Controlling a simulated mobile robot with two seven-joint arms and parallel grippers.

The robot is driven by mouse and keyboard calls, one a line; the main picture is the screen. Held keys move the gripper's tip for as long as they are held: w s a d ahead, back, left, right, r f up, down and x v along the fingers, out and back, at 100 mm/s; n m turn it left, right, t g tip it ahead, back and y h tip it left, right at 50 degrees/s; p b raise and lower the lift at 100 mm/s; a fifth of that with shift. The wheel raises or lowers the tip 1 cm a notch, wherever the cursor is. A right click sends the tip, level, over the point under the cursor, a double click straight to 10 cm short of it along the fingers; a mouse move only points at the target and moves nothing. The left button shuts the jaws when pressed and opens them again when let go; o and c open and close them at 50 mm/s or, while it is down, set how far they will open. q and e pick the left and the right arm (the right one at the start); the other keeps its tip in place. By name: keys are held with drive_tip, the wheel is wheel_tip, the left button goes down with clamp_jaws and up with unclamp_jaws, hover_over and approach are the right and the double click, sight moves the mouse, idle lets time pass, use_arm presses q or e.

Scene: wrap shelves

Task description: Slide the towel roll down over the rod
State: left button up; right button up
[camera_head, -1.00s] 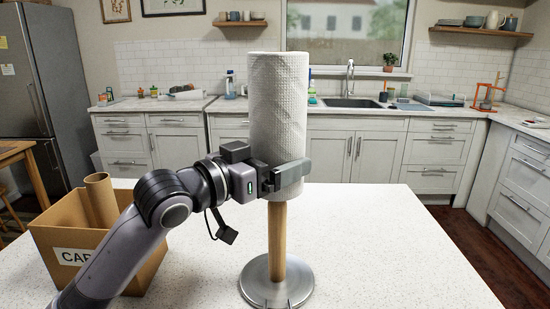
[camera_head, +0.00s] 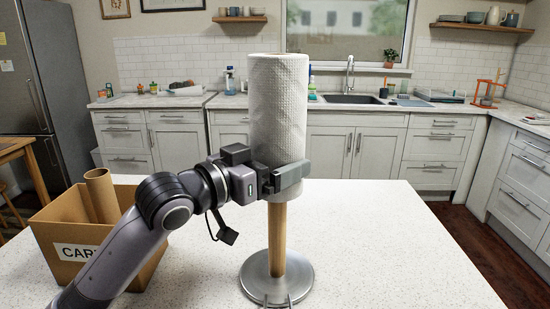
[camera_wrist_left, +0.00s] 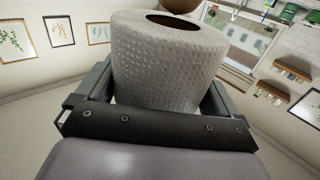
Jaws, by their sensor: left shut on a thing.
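The white, textured towel roll (camera_head: 277,105) is upright above the wooden rod (camera_head: 277,240), in line with it in the head view. The rod stands on a round metal base (camera_head: 262,287) on the counter. Bare rod shows between the roll's lower end and the base. My left gripper (camera_head: 287,178) is shut around the lower part of the roll. In the left wrist view, the roll (camera_wrist_left: 165,65) sits between the fingers, with its dark top hole visible. The rod's upper part is hidden in the head view.
An open cardboard box (camera_head: 150,270) stands on the counter (camera_head: 390,250) at left, with a brown cardboard tube (camera_head: 101,196) in it. The counter right of the base is clear. Kitchen cabinets and a sink (camera_head: 350,99) are behind, across a gap.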

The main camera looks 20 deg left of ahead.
sight(270, 205)
use_arm(q)
drive_tip(key=shift+f+b, duration=0.35)
drive_tip(key=shift+f, duration=0.7)
drive_tip(key=shift+f, duration=0.15)
drive_tip(key=shift+f+b, duration=0.85)
drive_tip(key=shift+f, duration=0.45)
drive_tip(key=shift+f, duration=0.15)
drive_tip(key=shift+f+b, duration=0.55)
drive_tip(key=shift+f, duration=0.85)
